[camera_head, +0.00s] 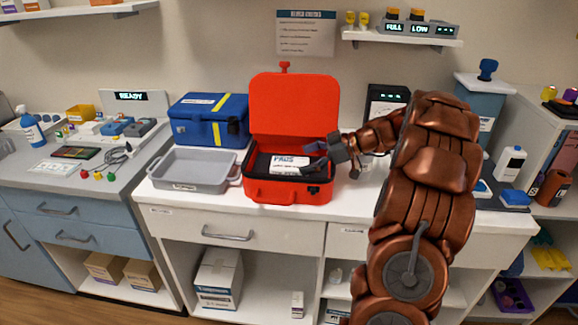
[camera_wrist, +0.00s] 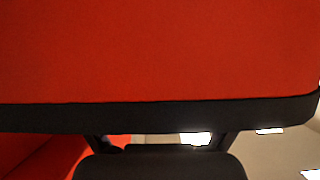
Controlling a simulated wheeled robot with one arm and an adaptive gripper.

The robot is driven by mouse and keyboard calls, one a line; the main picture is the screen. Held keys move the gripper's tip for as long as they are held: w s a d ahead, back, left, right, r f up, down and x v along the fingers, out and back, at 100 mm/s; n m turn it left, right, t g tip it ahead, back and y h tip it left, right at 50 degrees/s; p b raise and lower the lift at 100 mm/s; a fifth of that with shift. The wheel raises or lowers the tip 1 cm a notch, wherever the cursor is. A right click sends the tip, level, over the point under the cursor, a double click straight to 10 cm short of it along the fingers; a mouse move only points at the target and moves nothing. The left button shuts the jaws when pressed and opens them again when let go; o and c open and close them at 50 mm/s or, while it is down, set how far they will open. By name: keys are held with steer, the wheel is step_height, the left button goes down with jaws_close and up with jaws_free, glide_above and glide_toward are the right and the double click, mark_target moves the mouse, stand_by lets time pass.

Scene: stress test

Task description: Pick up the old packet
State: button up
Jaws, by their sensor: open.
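The white packet (camera_head: 289,164), with dark print reading PADS, lies inside the open red case (camera_head: 285,193) on the white counter. The case's red lid (camera_head: 293,104) stands upright behind it. My gripper (camera_head: 316,158) reaches in from the right, over the right part of the case, its fingers pointing left at the packet's right end. It is open, and I see nothing held. I cannot tell whether a finger touches the packet. In the wrist view a red surface with a dark band (camera_wrist: 160,114) fills most of the picture, and the packet cannot be made out.
A grey tray (camera_head: 185,187) stands left of the case, with a blue box (camera_head: 209,137) with yellow strips behind it. A dark device (camera_head: 386,98) stands behind my wrist. A wall shelf (camera_head: 402,37) hangs above. The counter front left of my arm is clear.

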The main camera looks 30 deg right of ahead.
mark_target(292, 163)
steer(key=shift+p+x, duration=0.55)
steer(key=shift+x, duration=1.5)
steer(key=shift+w+d+f, duration=0.1)
steer(key=shift+d, duration=0.05)
steer(key=shift+c, duration=0.2)
steer(key=c, duration=1.2)
steer(key=shift+o, duration=0.2)
